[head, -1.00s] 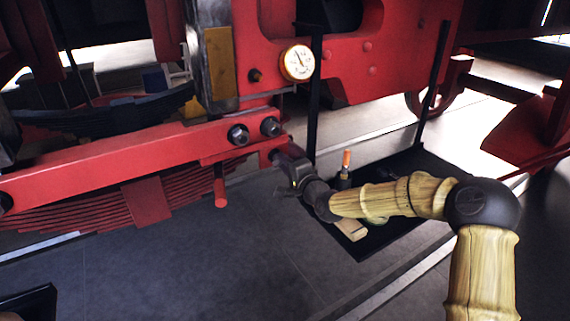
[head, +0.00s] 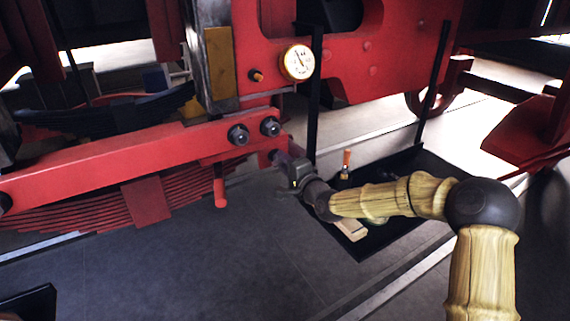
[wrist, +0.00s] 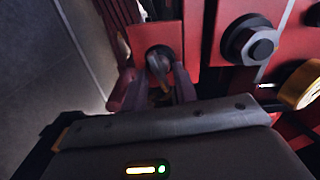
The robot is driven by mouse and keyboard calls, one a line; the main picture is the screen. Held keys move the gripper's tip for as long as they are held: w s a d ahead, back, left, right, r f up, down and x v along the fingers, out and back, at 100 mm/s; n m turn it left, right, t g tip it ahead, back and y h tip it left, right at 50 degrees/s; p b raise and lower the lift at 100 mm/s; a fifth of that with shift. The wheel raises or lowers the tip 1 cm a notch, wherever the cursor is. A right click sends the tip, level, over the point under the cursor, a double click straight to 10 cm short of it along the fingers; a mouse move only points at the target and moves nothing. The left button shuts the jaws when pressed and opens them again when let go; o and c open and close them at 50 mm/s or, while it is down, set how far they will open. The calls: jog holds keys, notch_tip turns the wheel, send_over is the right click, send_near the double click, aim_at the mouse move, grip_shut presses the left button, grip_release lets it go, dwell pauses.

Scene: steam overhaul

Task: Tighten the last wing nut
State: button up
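The wing nut (wrist: 158,62) is dark metal and sits on a stud in a red plate, at the upper middle of the wrist view. One wing points down toward the camera. My gripper (wrist: 157,88) reaches the plate with one finger on each side of the wing nut. The fingers look apart, with small gaps beside the wing; contact is hard to make out. In the head view my gripper (head: 283,159) is at the right end of the red beam, below two hex nuts, and hides the wing nut.
Two hex nuts (head: 254,131) stick out of the red beam (head: 110,160) just above. A pressure gauge (head: 298,62) is higher up. A red peg (head: 220,190) hangs left of my gripper. A black tray (head: 385,236) holding an orange-handled tool (head: 346,160) lies behind my arm.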

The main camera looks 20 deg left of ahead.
jog(key=b+v, duration=0.2)
jog(key=v, duration=1.5)
jog(key=shift+d, duration=0.25)
jog(key=shift+s, duration=0.1)
jog(key=o, duration=0.6)
jog(key=shift+o, duration=1.4)
jog(key=shift+n, duration=0.6)
jog(key=n+p, duration=0.1)
jog(key=n, duration=0.5)
jog(key=w+d+n+g+y+p, duration=0.1)
jog(key=n, duration=0.6)
jog(key=n+g+p, duration=0.1)
jog(key=n, duration=0.6)
jog(key=shift+w+d+y+p, duration=0.25)
jog(key=shift+w+y+p, duration=0.05)
jog(key=shift+w, duration=0.05)
